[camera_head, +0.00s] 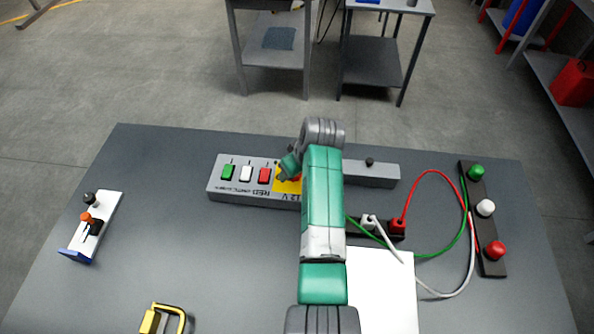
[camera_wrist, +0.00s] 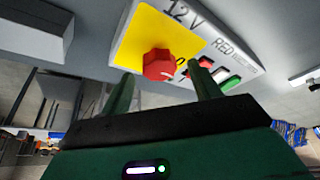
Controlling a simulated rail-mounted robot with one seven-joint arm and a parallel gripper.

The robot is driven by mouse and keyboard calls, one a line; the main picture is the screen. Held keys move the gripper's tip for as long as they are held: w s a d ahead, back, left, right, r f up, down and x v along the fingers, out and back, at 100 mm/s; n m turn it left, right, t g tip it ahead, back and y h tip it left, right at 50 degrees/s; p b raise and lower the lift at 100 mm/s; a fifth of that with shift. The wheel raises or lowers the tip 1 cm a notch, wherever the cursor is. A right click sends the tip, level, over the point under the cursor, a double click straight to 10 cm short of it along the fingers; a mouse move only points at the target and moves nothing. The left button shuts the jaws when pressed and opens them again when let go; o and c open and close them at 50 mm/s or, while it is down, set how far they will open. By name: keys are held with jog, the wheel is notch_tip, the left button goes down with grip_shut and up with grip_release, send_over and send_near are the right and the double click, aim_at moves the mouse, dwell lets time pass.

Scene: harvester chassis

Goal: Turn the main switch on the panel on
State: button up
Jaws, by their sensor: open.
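The panel (camera_head: 215,188) is a long grey box across the middle of the table, marked "12 V" and "RED". Its main switch is a red knob (camera_wrist: 160,65) on a yellow plate (camera_wrist: 140,42), with a "0" mark beside it in the wrist view. In the head view the yellow plate (camera_head: 285,186) is partly covered by my arm and the knob is mostly hidden. My gripper (camera_wrist: 165,78) is open, its two green fingers on either side of the knob in the wrist view. I cannot tell whether they touch it.
Green (camera_head: 228,172), white (camera_head: 246,174) and red (camera_head: 264,176) buttons sit left of the switch. At right, cables run near a dark bar (camera_head: 492,263) with green, white and red knobs. A white stand (camera_head: 95,230) is at left, a yellow-handled object (camera_head: 150,321) at front.

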jog(key=shift+w+a+f, duration=0.1)
jog(key=shift+w+f, duration=0.1)
jog(key=shift+f, duration=0.35)
jog(key=c, duration=1)
jog(key=shift+o, duration=0.2)
